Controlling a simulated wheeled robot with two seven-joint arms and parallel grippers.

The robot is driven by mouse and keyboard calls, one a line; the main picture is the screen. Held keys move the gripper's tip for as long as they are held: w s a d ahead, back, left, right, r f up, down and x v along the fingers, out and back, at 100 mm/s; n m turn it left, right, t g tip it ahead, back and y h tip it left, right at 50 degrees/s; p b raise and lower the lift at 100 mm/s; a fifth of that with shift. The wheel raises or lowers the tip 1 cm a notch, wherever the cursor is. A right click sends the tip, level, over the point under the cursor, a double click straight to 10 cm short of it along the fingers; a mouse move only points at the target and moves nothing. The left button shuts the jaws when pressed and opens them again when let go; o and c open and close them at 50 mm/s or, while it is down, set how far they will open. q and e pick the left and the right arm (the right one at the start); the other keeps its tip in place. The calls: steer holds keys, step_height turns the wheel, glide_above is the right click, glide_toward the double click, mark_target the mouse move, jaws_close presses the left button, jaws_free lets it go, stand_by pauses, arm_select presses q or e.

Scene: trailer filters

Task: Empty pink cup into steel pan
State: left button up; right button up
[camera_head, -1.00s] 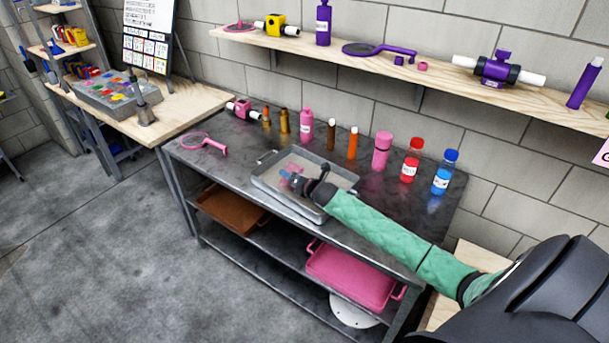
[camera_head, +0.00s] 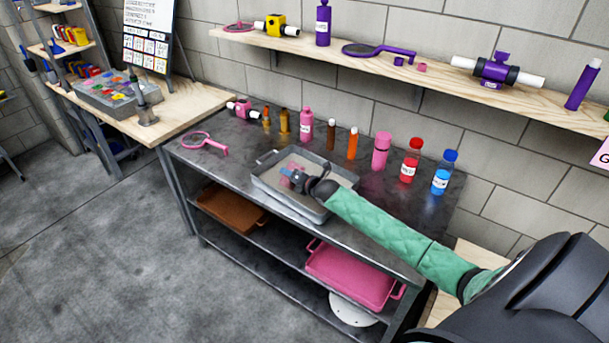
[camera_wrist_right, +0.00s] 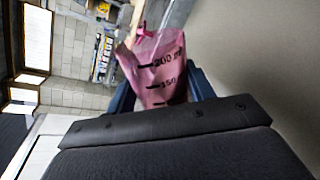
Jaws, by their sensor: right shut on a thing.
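My right gripper (camera_head: 290,177) is over the steel pan (camera_head: 322,217) on the dark metal table. It is shut on the pink cup (camera_wrist_right: 157,70), which is see-through with black volume marks in the right wrist view. The cup's open end points away from the gripper, and it looks tilted there. In the head view the cup is small and mostly hidden by the gripper, above the pan's left part. I cannot tell whether liquid is in the cup. My left gripper is not in view.
Several bottles stand behind the pan, among them a pink bottle (camera_head: 306,124), a red bottle (camera_head: 411,160) and a blue bottle (camera_head: 445,172). A pink ring-shaped tool (camera_head: 203,143) lies at the table's left. A pink tray (camera_head: 350,277) sits on the shelf below.

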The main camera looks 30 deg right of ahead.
steer(key=shift+r, duration=0.1)
steer(key=shift+m, duration=0.4)
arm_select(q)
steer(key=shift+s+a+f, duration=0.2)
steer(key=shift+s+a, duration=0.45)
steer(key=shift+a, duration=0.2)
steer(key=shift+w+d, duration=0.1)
arm_select(e)
steer(key=shift+y, duration=0.3)
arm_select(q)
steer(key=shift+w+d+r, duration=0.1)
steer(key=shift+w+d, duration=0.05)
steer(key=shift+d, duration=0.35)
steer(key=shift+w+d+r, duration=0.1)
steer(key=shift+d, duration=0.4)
arm_select(e)
steer(key=shift+d+f+m, duration=0.1)
steer(key=shift+f+m, duration=0.2)
steer(key=shift+m, duration=0.1)
